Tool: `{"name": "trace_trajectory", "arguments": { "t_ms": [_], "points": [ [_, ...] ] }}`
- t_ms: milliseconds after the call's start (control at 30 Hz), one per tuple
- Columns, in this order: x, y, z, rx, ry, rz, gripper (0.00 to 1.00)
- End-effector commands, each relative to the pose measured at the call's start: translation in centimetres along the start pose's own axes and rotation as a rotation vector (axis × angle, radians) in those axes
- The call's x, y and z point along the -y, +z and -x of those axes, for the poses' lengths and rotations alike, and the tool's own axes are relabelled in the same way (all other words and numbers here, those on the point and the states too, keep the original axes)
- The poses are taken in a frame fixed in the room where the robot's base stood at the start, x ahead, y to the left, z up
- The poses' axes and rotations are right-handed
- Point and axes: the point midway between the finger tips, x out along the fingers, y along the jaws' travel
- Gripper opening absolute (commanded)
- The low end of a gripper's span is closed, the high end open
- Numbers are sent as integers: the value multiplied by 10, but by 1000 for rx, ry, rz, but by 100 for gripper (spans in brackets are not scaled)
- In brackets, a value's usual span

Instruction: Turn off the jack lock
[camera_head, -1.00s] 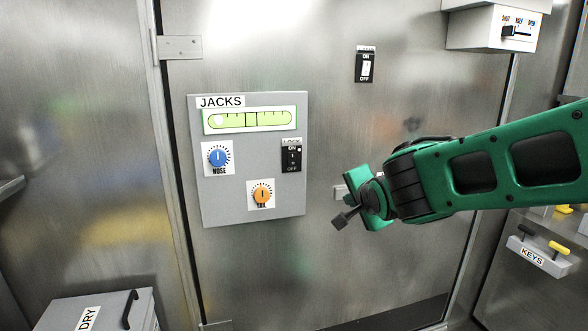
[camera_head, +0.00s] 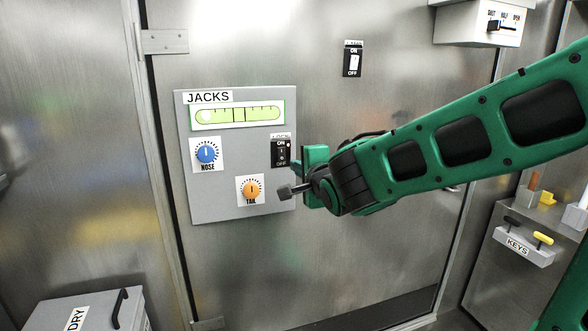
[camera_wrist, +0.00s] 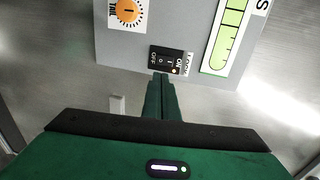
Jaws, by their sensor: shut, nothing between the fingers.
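The grey JACKS panel (camera_head: 225,205) is mounted on the steel door. Its lock switch (camera_head: 281,153) is a small black rocker marked ON and OFF at the panel's right edge. It also shows in the wrist view (camera_wrist: 164,61), with a small orange light at its ON end. My gripper (camera_wrist: 161,78) is shut and empty. In the wrist view its fingertips overlap the switch's lower edge; I cannot tell whether they touch it. In the head view my gripper's green body is just right of the switch, and its fingertips are not clear.
The panel also has a blue NOSE knob (camera_head: 206,153), an orange TAIL knob (camera_head: 251,190) and a green level gauge (camera_head: 238,115). Another ON/OFF switch (camera_head: 353,59) is higher on the door. A KEYS box (camera_head: 524,248) is at right, a DRY box (camera_head: 95,308) at lower left.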

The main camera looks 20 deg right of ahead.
Motion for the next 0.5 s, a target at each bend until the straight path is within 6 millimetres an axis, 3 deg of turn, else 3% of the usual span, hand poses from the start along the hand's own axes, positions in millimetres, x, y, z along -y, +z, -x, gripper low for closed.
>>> {"name": "trace_trajectory", "arguments": {
  "t_ms": [500],
  "points": [
    [-1, 0, -86, 0, 2, 1, 0]
  ]
}}
